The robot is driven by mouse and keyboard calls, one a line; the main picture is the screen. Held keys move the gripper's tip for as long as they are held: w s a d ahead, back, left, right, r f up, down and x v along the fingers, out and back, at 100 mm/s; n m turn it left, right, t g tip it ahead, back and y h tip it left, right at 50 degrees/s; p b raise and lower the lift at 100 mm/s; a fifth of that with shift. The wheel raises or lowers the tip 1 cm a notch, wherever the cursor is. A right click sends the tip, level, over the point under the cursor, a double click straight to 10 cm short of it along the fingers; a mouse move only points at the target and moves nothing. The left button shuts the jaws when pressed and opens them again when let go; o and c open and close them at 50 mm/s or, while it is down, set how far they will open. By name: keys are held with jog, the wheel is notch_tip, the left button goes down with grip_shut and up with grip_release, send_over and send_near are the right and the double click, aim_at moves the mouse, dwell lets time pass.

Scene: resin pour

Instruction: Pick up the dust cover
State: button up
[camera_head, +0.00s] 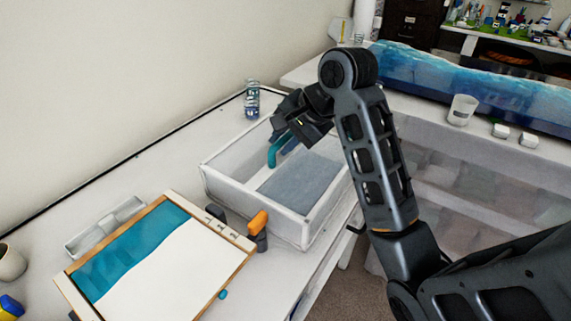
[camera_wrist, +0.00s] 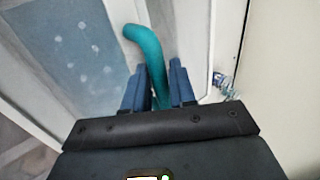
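The dust cover (camera_head: 305,228) looks like a pale, see-through box with white edges, standing on the white table in the head view. A curved teal handle (camera_head: 273,157) shows near its middle, and it appears to belong to the cover. A grey-blue panel (camera_head: 300,183) shows inside the box. My gripper (camera_head: 290,140) is over the box. In the wrist view, its two blue fingers (camera_wrist: 159,85) lie on either side of the teal handle (camera_wrist: 148,45). The handle's lower end is hidden by the gripper.
A wood-framed teal and white panel (camera_head: 160,255) lies front left, beside a clear tray (camera_head: 105,225). An orange-topped tool (camera_head: 258,228) stands close to the box. A glass (camera_head: 252,98) stands behind it. A blue resin slab (camera_head: 470,85) lies on the right table.

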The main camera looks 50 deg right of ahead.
grip_shut()
dwell(1.4)
